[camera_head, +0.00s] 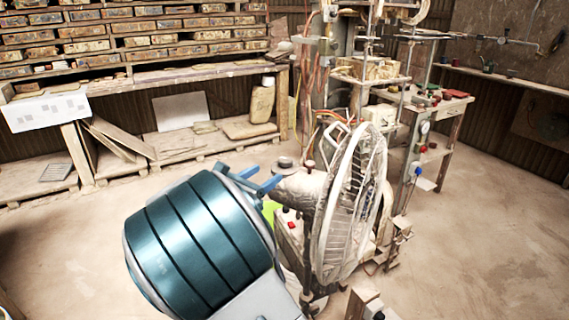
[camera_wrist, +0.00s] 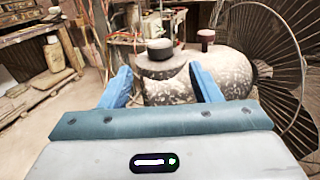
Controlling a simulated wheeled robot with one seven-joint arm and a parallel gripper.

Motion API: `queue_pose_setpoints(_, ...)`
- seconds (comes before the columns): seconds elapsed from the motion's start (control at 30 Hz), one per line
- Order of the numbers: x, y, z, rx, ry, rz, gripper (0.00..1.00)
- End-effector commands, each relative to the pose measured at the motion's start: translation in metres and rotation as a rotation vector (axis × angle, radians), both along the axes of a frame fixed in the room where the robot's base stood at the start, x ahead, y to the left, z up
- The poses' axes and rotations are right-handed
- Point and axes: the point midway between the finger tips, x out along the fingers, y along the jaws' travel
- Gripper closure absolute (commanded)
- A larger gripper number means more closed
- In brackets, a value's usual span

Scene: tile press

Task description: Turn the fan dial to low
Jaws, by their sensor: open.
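The fan (camera_head: 350,205) stands right of the middle in the head view, with a dusty round cage and a speckled motor housing (camera_wrist: 168,88) behind it. A wide, dark round knob (camera_wrist: 160,48) sits on top of the housing, likely the dial; it also shows in the head view (camera_head: 285,162). A thinner reddish-brown knob (camera_wrist: 206,38) stands to its right. I cannot read any setting marks. My gripper (camera_wrist: 160,68) is open, its blue fingers on either side of the wide knob in the wrist view and apart from it. In the head view, my gripper (camera_head: 268,175) is just left of the housing.
The fan cage (camera_wrist: 280,65) is close on the right of my gripper. A machine with pipes and cables (camera_head: 345,75) stands behind the fan. A shelf of tiles (camera_head: 130,38) lines the back wall. Open floor (camera_head: 75,235) lies to the left.

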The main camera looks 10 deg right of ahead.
Motion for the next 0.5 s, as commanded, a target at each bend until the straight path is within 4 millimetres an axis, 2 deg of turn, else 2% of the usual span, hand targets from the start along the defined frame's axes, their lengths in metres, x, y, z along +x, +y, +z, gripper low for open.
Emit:
queue_pose_setpoints(0.03,0.008,-0.011,0.0,-0.003,0.0,-0.005,0.43)
queue_pose_setpoints(0.2,0.032,-0.038,0.0,-0.002,-0.001,-0.003,0.43)
queue_pose_setpoints(0.5,0.058,-0.068,0.0,-0.001,0.001,-0.001,0.43)
